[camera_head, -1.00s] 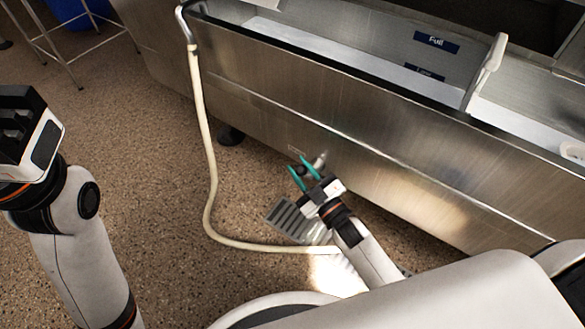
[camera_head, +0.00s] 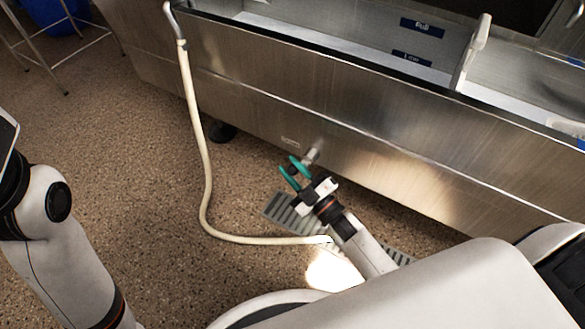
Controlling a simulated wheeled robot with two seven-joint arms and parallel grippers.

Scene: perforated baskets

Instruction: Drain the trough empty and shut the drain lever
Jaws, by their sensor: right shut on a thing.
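The steel trough (camera_head: 300,105) runs across the top of the head view. Its inner back wall bears dark blue labels, "Full" (camera_head: 422,27) above a lower one (camera_head: 412,58). A short drain pipe (camera_head: 313,153) sticks out low on its front wall. My right gripper (camera_head: 294,171), with teal fingers, is beside the pipe's outer end and shut on the drain lever there, though the fingers hide most of the lever. I cannot tell the lever's angle. The trough's floor is mostly hidden by the front wall. My left gripper is cut off at the left edge, with its fingers out of frame.
A floor grate (camera_head: 283,212) lies under the drain and my right arm. A cream hose (camera_head: 202,150) hangs from the trough's left end and curves along the floor. A metal stand (camera_head: 35,45) is at top left. The floor at left is bare.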

